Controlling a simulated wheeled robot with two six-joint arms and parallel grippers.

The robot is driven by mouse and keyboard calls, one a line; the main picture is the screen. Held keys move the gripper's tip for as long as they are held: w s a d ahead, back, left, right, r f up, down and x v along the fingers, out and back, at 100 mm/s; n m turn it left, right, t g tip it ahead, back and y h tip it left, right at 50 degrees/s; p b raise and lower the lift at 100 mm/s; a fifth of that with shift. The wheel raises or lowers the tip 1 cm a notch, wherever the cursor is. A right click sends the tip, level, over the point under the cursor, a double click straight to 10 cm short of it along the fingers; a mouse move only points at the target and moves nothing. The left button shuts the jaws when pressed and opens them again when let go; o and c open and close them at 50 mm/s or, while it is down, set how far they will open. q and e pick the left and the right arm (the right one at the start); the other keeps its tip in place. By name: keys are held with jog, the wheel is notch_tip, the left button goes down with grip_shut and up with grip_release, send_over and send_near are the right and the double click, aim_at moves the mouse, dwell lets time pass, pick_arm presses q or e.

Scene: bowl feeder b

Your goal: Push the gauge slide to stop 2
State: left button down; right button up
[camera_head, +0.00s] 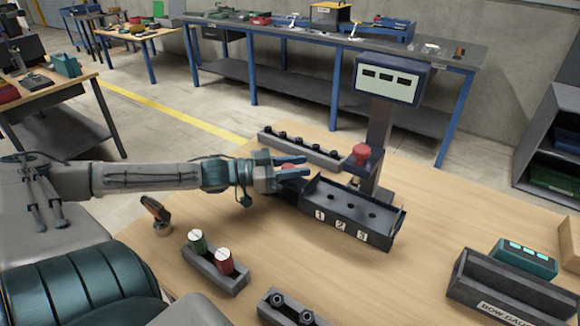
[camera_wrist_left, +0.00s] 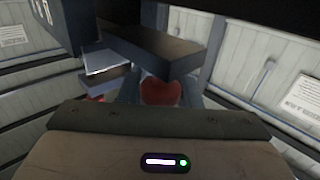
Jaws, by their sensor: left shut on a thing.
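The gauge fixture is a dark open-topped channel (camera_head: 350,208) with plates marked 1, 2 and 3 along its front and a row of holes. A grey display (camera_head: 391,78) stands on a post behind it, and a red knob (camera_head: 361,153) sits by the post. My left gripper (camera_head: 291,166) is at the channel's left end, shut on a red knob. This held knob also shows between the fingers in the left wrist view (camera_wrist_left: 160,92). The dark slide part near the knob is mostly hidden by the fingers; its position against the numbers cannot be told. My right gripper is out of view.
A rack of several dark pegs (camera_head: 303,151) lies behind the gripper. A labelled grey box (camera_head: 510,287) stands right. Table between is clear.

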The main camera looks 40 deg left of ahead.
pick_arm(q)
jog(key=shift+d, duration=0.2)
jog(key=shift+a, duration=0.15)
jog(key=c, duration=1.1)
grip_release()
jog(key=shift+o, duration=0.2)
